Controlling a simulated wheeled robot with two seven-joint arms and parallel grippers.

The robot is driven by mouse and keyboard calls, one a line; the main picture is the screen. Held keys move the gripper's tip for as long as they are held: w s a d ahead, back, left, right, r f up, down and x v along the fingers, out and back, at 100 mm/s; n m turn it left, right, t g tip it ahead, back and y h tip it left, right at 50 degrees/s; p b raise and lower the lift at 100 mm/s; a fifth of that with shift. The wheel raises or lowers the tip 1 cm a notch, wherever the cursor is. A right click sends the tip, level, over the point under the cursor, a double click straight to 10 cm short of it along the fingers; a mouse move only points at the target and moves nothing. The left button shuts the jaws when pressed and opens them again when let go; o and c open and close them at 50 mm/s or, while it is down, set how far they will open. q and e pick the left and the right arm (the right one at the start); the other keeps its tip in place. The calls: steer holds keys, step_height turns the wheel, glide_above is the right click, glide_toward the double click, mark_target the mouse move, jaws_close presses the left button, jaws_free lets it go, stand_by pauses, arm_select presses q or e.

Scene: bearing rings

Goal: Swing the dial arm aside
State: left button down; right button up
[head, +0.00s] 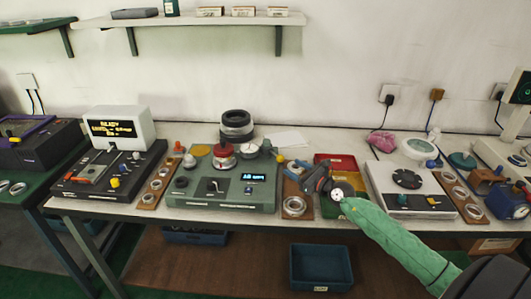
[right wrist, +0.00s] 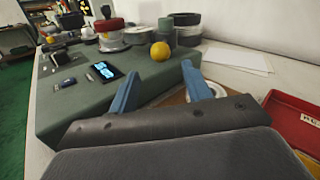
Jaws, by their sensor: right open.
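The green gauge machine (head: 222,198) stands mid-bench with a lit blue display. A yellow ball knob (head: 281,158), which looks like the handle of the dial arm, sits at its back right corner. The knob also shows in the right wrist view (right wrist: 160,51), beside a grey-green post (right wrist: 167,28). A red-topped round part (head: 222,151) stands on the machine, left of the post. My right gripper (head: 299,168) is open, just right of the machine; in its wrist view the blue fingers (right wrist: 160,78) point toward the knob, apart from it and empty. My left gripper is out of view.
Black and grey rings (head: 236,125) are stacked behind the machine. A wooden board with rings (head: 295,207) lies under my right gripper, and a red tray (head: 335,159) is beside it. White paper (head: 288,139) lies behind. Another ring board (head: 160,182) is at the machine's left.

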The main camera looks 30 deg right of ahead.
mark_target(283, 157)
steer(key=shift+w+r, duration=0.1)
steer(key=shift+w, duration=0.15)
steer(key=shift+r, duration=0.15)
steer(key=shift+w+a+r+p, duration=0.1)
steer(key=shift+w+r+p, duration=0.15)
steer(key=shift+w, duration=0.3)
steer(key=x, duration=0.4)
steer(key=shift+f+p, duration=0.15)
steer(key=shift+p, duration=0.25)
steer(key=shift+w+a, duration=0.15)
steer(key=shift+w, duration=0.25)
steer(key=shift+w+a+f, duration=0.1)
steer(key=shift+w+a, duration=0.1)
steer(key=shift+w, duration=0.45)
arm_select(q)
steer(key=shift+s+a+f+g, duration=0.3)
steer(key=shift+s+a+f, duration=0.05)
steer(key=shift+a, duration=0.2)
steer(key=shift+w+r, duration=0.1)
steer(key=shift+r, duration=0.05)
arm_select(e)
steer(key=shift+c, duration=0.4)
